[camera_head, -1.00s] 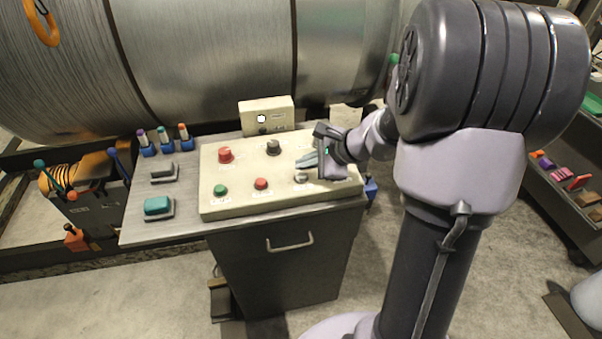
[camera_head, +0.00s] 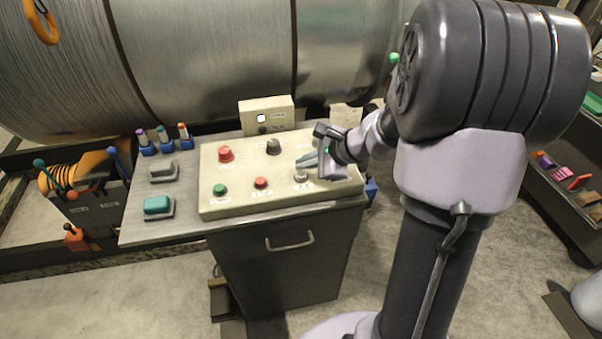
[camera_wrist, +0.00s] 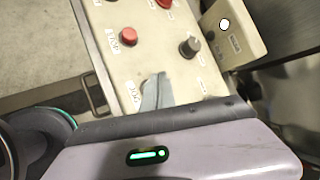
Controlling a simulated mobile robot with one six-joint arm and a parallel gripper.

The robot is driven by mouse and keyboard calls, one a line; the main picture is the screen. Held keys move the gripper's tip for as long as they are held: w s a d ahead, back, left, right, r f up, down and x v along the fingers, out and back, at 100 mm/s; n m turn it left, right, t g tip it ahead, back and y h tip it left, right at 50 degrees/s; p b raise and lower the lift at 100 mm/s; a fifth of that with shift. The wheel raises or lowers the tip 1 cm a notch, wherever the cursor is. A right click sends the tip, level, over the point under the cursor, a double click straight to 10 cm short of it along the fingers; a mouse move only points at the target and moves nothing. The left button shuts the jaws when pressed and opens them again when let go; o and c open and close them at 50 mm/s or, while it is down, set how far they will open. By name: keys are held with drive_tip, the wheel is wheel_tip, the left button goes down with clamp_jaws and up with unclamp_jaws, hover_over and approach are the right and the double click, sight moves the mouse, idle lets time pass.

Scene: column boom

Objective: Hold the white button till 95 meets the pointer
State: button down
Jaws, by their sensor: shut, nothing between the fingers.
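The white button (camera_head: 300,176) is at the lower right of the cream control panel (camera_head: 238,206), in the head view. My gripper (camera_head: 306,160) is over the panel's right part, with its fingers shut and empty. The fingertips appear just behind the button in the picture; I cannot tell whether they touch it. A small cream box (camera_head: 283,116) behind the panel carries a white disc (camera_head: 261,118), also visible in the wrist view (camera_wrist: 224,24). I can read neither 95 nor a pointer.
The panel also has a large red button (camera_head: 225,155), a dark knob (camera_head: 273,147), a green button (camera_head: 220,190) and a small red button (camera_head: 261,183). Teal (camera_head: 157,206) and grey (camera_head: 163,172) blocks are to the left. A large metal drum (camera_head: 210,60) stands behind.

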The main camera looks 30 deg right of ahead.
sight(304, 175)
drive_tip(key=shift+f+b, duration=0.35)
drive_tip(key=shift+f+b, duration=0.5)
drive_tip(key=shift+b, duration=0.05)
idle(0.6)
idle(3.7)
drive_tip(key=shift+r+p, duration=0.75)
drive_tip(key=shift+r, duration=0.2)
wheel_tip(304, 175, up, 5)
drive_tip(key=p, duration=0.4)
drive_tip(key=shift+r, duration=0.1)
